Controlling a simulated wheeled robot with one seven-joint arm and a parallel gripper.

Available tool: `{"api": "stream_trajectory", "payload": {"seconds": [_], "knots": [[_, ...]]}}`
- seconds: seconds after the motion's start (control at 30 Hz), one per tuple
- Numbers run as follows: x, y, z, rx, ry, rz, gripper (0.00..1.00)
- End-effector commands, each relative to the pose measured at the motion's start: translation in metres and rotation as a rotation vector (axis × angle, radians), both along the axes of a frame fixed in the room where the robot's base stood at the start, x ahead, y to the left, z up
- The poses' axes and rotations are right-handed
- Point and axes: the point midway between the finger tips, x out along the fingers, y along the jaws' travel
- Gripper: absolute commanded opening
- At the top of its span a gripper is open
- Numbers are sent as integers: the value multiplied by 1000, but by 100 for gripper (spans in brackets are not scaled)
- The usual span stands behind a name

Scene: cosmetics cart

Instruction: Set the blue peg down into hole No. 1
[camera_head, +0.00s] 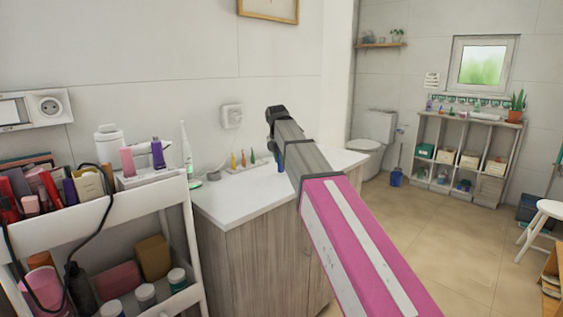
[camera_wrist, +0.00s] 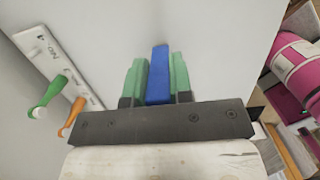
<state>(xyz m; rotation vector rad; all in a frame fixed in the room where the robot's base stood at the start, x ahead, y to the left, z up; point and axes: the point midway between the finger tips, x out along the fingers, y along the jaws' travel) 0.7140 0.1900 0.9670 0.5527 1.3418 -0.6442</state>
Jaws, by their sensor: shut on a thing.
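In the wrist view my gripper (camera_wrist: 158,72) is shut on the blue peg (camera_wrist: 160,78), which sits between its two green finger pads. The peg's far end reaches a little past the pads over a pale surface. A white peg board (camera_wrist: 62,68) lies at the left, apart from the held peg. It bears a "No" label near its far end, and a dark mark beside it may be hole No. 1. A green peg (camera_wrist: 38,112) and an orange peg (camera_wrist: 73,118) stand in the board. In the head view a blue bit (camera_head: 280,163) shows beside my arm; my gripper is largely hidden.
The board stands on a white-topped cabinet (camera_head: 240,198) against the wall. An electric toothbrush (camera_head: 186,148) stands left of the board. A white cart (camera_head: 95,212) full of cosmetics stands at the left, with a dark cable hanging over it.

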Motion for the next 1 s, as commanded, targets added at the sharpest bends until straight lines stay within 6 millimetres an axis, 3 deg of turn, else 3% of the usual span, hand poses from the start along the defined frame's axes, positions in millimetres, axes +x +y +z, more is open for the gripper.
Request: {"api": "stream_trajectory", "payload": {"seconds": [0.07,0.43,0.47,0.5,0.53,0.83,1.0], "knots": [[-1,0,-8,0,0,0,0],[0,0,-11,1,-1,0,0],[0,0,-10,1,-1,0,30],[0,0,-10,1,-1,0,43],[0,0,-10,1,-1,0,46],[0,0,-9,1,-1,-1,46],[-1,2,5,0,-2,-1,46]]}}
